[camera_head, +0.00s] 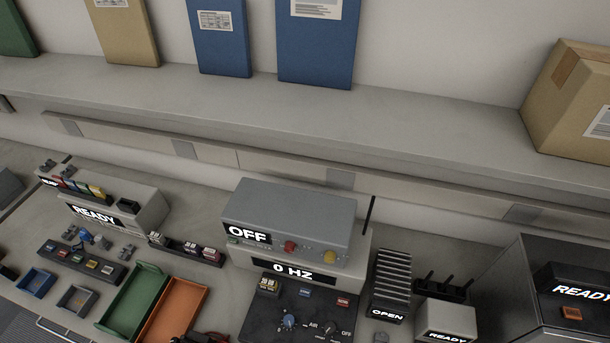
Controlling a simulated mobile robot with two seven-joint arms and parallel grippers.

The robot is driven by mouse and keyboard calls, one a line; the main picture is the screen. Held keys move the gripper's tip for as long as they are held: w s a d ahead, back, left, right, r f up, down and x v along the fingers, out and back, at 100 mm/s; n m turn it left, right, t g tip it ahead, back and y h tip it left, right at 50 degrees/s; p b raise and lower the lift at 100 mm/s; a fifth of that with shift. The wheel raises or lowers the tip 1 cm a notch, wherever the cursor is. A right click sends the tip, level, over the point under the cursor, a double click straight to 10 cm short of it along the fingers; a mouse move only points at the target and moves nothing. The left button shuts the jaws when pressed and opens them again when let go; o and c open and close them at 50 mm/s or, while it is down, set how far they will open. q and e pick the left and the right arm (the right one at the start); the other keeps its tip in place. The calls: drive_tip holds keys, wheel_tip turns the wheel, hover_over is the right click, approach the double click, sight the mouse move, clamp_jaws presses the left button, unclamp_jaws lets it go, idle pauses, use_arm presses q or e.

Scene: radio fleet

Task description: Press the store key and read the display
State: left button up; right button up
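Several displays show in the head view. A grey box reads OFF (247,233), and a display under it reads 0 HZ (293,272). A dark panel (262,318) in front carries small keys, a blue knob and a switch marked AIR and OFF. Its key labels are too small to read, so I cannot tell which key is the store key. A light box at left reads READY (95,215). A small unit reads OPEN (387,315), and two more displays at right read READY (447,337) (582,292). Neither of my grippers is in view.
A grey shelf (250,105) runs across the back with upright binders and a cardboard box (575,100). A green tray (132,298) and an orange tray (172,312) lie left of the dark panel. An antenna (369,215) stands up beside the OFF box.

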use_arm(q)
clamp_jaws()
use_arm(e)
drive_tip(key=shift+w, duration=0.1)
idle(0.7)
